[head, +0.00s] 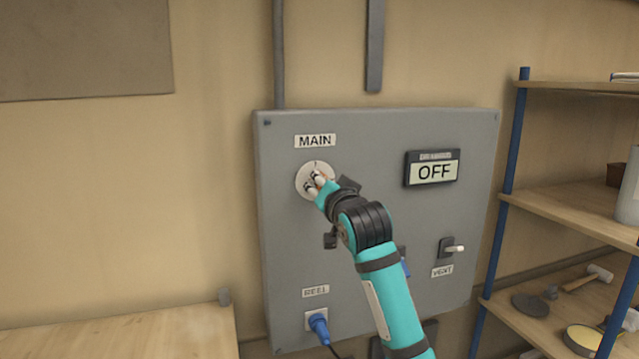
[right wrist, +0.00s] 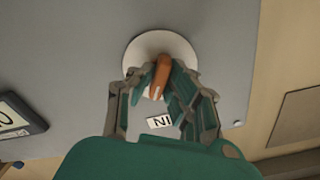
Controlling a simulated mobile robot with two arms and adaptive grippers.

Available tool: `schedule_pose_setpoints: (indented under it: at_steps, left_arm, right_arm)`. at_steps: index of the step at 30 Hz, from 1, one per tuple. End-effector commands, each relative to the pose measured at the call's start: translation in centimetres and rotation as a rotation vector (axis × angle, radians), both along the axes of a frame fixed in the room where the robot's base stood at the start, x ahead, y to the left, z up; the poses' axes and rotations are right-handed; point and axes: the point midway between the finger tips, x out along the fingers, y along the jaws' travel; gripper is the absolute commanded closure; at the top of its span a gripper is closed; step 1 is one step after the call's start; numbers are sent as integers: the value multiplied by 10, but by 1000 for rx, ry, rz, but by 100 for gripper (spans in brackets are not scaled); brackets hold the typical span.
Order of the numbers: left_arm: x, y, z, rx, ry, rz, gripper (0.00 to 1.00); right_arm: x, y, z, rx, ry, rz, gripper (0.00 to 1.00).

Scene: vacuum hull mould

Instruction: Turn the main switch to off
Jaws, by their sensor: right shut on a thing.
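The main switch is an orange knob (right wrist: 159,76) with a white mark, on a round white plate (head: 306,178) under the label MAIN (head: 315,141). The plate is on the upper left of the grey panel (head: 285,240); it also shows in the right wrist view (right wrist: 140,50). My right gripper (head: 319,182) is shut on the knob, its fingers on either side of it in the right wrist view (right wrist: 164,90). In the head view the fingers cover most of the knob, so I cannot tell its position there. My left gripper is not in view.
A display (head: 432,169) on the panel reads OFF. A vent lever (head: 452,248) is at lower right, a blue plug (head: 319,327) under REEL at lower left. My right arm crosses the panel's middle. A shelf (head: 560,205) stands right, a wooden bench top (head: 120,335) lower left.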

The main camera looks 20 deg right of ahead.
Motion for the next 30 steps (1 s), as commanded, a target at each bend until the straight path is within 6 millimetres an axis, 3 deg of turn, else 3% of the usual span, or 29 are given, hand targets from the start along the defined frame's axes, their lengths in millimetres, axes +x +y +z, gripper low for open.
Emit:
schedule_pose_setpoints:
  at_steps: [7, 16, 30]
  left_arm:
    - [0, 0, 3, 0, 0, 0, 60]
    - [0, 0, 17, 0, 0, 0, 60]
    - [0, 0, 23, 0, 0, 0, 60]
  right_arm:
    - [0, -1, -1, -24, 2, -1, 100]
    - [0, 0, -1, -225, -3, 0, 100]
    - [0, -1, 0, -297, -6, -1, 100]
